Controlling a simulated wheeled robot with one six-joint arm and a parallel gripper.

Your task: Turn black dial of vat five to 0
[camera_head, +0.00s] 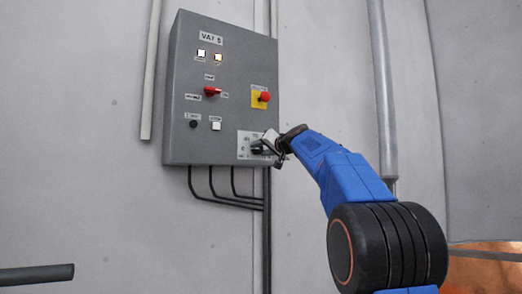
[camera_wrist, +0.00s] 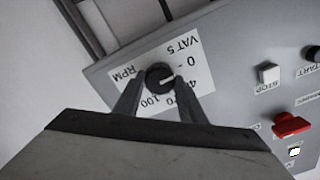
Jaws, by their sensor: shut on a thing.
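The black dial (camera_wrist: 155,73) of vat five sits on a white label plate (camera_wrist: 184,50) marked VAT 5, 0, 100 and RPM, seen upside down in the wrist view. Its white pointer line points rightward in that picture, toward the side with the printed 0; I cannot tell if it lines up exactly. My gripper (camera_wrist: 158,92) is shut on the dial, one finger on each side. In the head view my gripper (camera_head: 270,143) is at the lower right of the grey control box, partly hiding the dial and its plate.
The grey control box (camera_head: 230,120) marked VAT 5 carries a red rotary switch (camera_head: 212,90), a red button on yellow (camera_head: 263,97), a black button (camera_head: 193,124) and a white button (camera_head: 215,126). Cables hang below. A pipe (camera_head: 382,90) runs down the wall to the right.

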